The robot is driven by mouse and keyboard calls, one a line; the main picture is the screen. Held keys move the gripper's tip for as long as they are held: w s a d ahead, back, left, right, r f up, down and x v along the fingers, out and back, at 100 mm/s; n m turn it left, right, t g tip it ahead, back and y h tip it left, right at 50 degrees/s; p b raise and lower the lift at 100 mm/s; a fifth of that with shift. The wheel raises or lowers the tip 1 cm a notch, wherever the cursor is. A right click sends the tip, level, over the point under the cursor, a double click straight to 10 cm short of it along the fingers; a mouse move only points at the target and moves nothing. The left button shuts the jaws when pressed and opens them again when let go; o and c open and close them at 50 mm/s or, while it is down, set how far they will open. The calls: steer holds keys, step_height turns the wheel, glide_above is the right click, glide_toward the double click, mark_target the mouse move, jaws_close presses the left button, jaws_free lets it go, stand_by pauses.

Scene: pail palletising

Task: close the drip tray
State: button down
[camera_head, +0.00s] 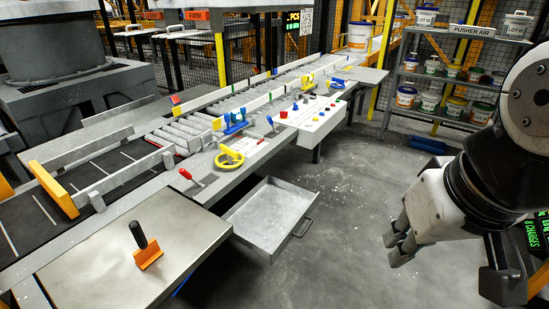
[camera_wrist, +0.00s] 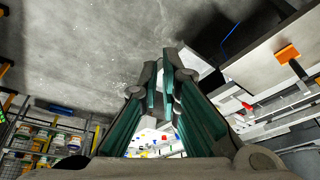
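The drip tray (camera_head: 268,218) is a shallow, square grey metal tray in the head view. It is pulled out from under the conveyor bench, over the floor, and its inside looks empty. A bar handle (camera_head: 303,228) is on its front right side. My gripper (camera_head: 396,242) is to the right of the tray, clearly apart from the handle. Its fingers have a narrow gap between them and hold nothing. In the wrist view the green-padded fingers (camera_wrist: 162,88) fill the middle, and I cannot make out the tray surely behind them.
An orange scraper with a black handle (camera_head: 147,252) rests on the metal plate (camera_head: 120,240) at front left. A red-handled tool (camera_head: 190,177) and yellow handwheel (camera_head: 229,159) sit on the bench above the tray. Pail shelves (camera_head: 450,85) stand behind. Floor between tray and gripper is clear.

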steer(key=w+a+f+m+g+y+b, duration=0.1)
steer(key=w+a+f+m+y+b, duration=0.15)
steer(key=w+f+m+b, duration=0.65)
steer(key=w+a+f+m+y+b, duration=0.2)
steer(key=w+f+y+b, duration=0.25)
steer(key=w+f, duration=1)
steer(key=w+d+f+m+t+b, duration=0.1)
steer(key=w+d+f+m+b, duration=0.2)
steer(key=w+f+m+b, duration=0.65)
steer(key=m+t+b, duration=0.2)
steer(key=m+b, duration=0.3)
steer(key=b, duration=0.1)
glide_toward(284, 243)
step_height(284, 243, down, 4)
steer(key=d, duration=0.1)
steer(key=shift+w+a+b, duration=0.2)
steer(key=shift+w+a, duration=0.45)
steer(key=shift+a, duration=0.2)
steer(key=shift+w+a+b, duration=0.2)
steer(key=shift+w+a, duration=0.45)
steer(key=shift+a, duration=0.2)
